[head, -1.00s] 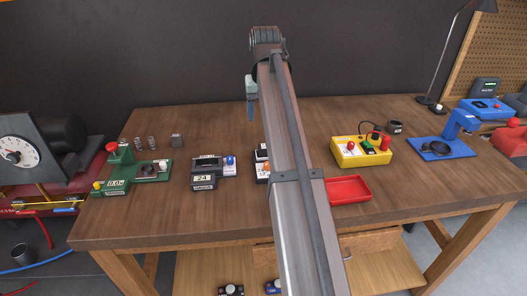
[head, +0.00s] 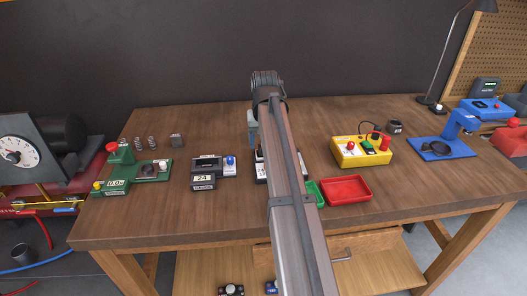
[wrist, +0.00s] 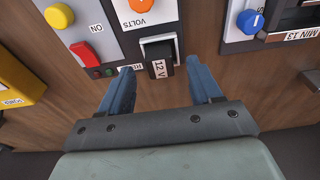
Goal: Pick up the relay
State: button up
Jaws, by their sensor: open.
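The relay appears to be the black block marked "12 V" (wrist: 160,62), seated in a dark socket at the edge of a grey tester panel (wrist: 118,18) with a red switch and orange VOLTS knob. My gripper (wrist: 159,73) is open, with one blue finger on each side of the block's near end. Whether the fingers touch it or are low enough to surround it cannot be told. In the head view my arm hides the block and most of the tester; only part of my gripper (head: 252,128) shows.
A grey device with a blue knob (wrist: 249,20) stands close to the right in the wrist view, and a yellow box (wrist: 15,82) to the left. The head view shows a red tray (head: 346,190), a green tray (head: 316,193) and a blue press (head: 445,148) on the wooden bench (head: 230,215).

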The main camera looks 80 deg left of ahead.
notch_tip(320, 180, down, 2)
jog(key=shift+a+f, duration=0.15)
jog(key=shift+f, duration=0.05)
grip_shut()
dwell(0.4)
